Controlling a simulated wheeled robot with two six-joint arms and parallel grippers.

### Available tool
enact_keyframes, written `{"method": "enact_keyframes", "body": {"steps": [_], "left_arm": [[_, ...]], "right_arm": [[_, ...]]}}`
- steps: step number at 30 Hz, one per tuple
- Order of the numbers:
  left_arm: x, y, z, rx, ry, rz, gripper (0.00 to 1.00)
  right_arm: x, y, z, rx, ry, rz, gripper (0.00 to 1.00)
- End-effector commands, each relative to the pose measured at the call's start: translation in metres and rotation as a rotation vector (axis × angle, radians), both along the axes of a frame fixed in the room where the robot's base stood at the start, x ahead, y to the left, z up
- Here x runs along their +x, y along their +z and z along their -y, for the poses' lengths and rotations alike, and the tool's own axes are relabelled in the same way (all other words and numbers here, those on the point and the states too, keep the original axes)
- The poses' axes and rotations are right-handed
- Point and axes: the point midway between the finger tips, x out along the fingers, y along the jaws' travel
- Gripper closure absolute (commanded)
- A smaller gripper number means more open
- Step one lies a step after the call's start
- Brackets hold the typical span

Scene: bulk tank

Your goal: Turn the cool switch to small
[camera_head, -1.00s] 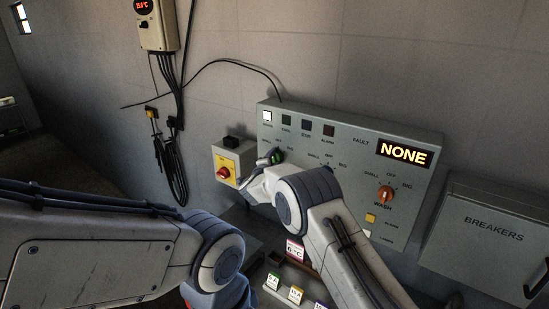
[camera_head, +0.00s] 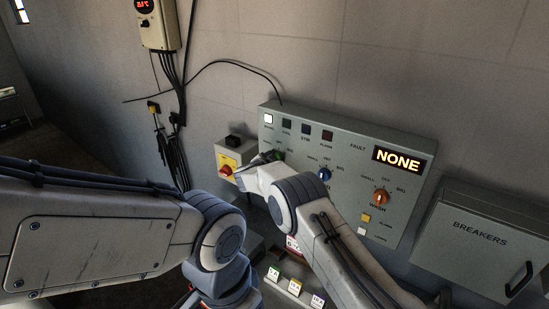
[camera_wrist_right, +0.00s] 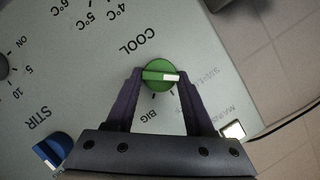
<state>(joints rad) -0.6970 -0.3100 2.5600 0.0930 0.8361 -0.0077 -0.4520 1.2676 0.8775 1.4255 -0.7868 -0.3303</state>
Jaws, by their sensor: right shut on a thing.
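The cool switch is a green knob (camera_wrist_right: 158,73) with a white pointer mark, beside the printed word COOL in the right wrist view. Its white mark lies on the right side of that view, toward faint lettering; BIG is printed below the knob. My right gripper (camera_wrist_right: 160,78) is shut on the knob, one dark finger on each side. In the head view, a bit of the green knob (camera_head: 281,155) shows behind my right wrist, and the fingertips are mostly hidden. My left arm crosses the lower left; its gripper is out of view.
The grey control panel (camera_head: 349,140) carries a blue knob (camera_head: 324,174), an orange WASH knob (camera_head: 380,197) and a NONE display (camera_head: 398,159). A red button (camera_head: 226,169) on a yellow plate sits left of my right wrist. A BREAKERS box (camera_head: 480,240) is at right.

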Motion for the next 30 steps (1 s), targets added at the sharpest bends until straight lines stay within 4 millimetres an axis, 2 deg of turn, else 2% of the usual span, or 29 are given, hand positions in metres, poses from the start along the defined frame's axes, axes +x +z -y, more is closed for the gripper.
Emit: {"method": "enact_keyframes", "body": {"steps": [10, 11, 12, 13, 24, 30], "left_arm": [[0.0, 0.0, 0.0, 0.0, 0.0, 0.0, 0.43], [0.0, 0.0, 0.0, 0.0, 0.0, 0.0, 0.43], [0.0, 0.0, 0.0, 0.0, 0.0, 0.0, 0.43], [0.0, 0.0, 0.0, 0.0, 0.0, 0.0, 0.43], [0.0, -0.001, 0.0, 0.0, 0.0, 0.0, 0.43], [0.0, -0.01, 0.0, 0.0, 0.001, 0.0, 0.43]], "right_arm": [[0.001, 0.001, 0.0, -0.005, 0.003, 0.001, 1.0], [0.001, 0.001, 0.0, -0.005, 0.003, 0.001, 0.43], [0.001, 0.001, 0.0, -0.005, 0.003, 0.001, 0.28], [0.001, 0.001, 0.0, -0.004, 0.002, 0.001, 0.17], [-0.001, 0.001, 0.0, -0.003, 0.001, 0.0, 0.17], [-0.016, 0.005, -0.007, -0.004, 0.002, -0.001, 0.17]]}}
